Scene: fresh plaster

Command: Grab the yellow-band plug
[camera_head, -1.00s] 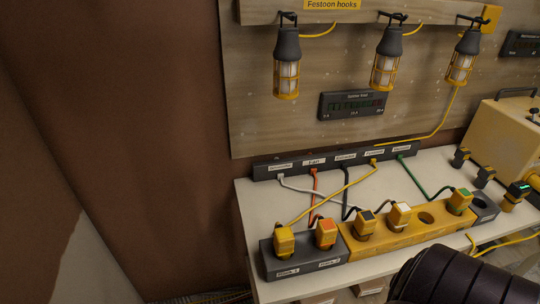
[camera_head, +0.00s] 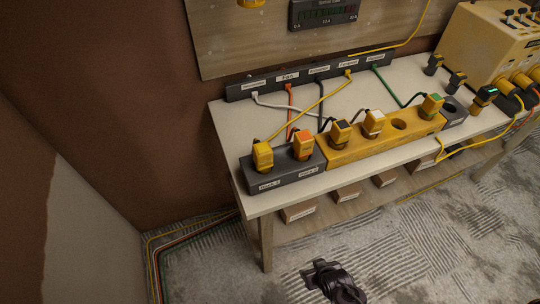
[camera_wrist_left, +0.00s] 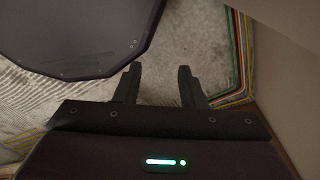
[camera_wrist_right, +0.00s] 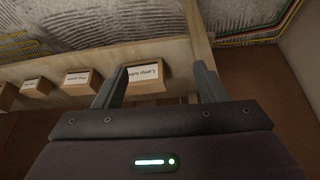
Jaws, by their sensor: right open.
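The yellow-topped plug (camera_head: 262,154) stands upright in the left end of a dark grey socket block (camera_head: 284,178) near the bench's front left corner. A yellow cable runs from it to the rear strip. An orange-topped plug (camera_head: 303,145) stands just right of it. My right gripper (camera_head: 323,270) is low in front of the bench, well below and apart from the plugs. Its fingers are apart and empty in the right wrist view (camera_wrist_right: 161,68). My left gripper (camera_wrist_left: 160,70) is open and empty above the floor in the left wrist view, outside the head view.
A yellow block (camera_head: 350,150) beside the grey one holds dark-, white- and green-topped plugs and an empty hole. The rear strip (camera_head: 310,75) has several cables. Labelled boxes (camera_head: 347,194) stand on the shelf below. A yellow machine (camera_head: 490,45) is at right. Floor in front is clear.

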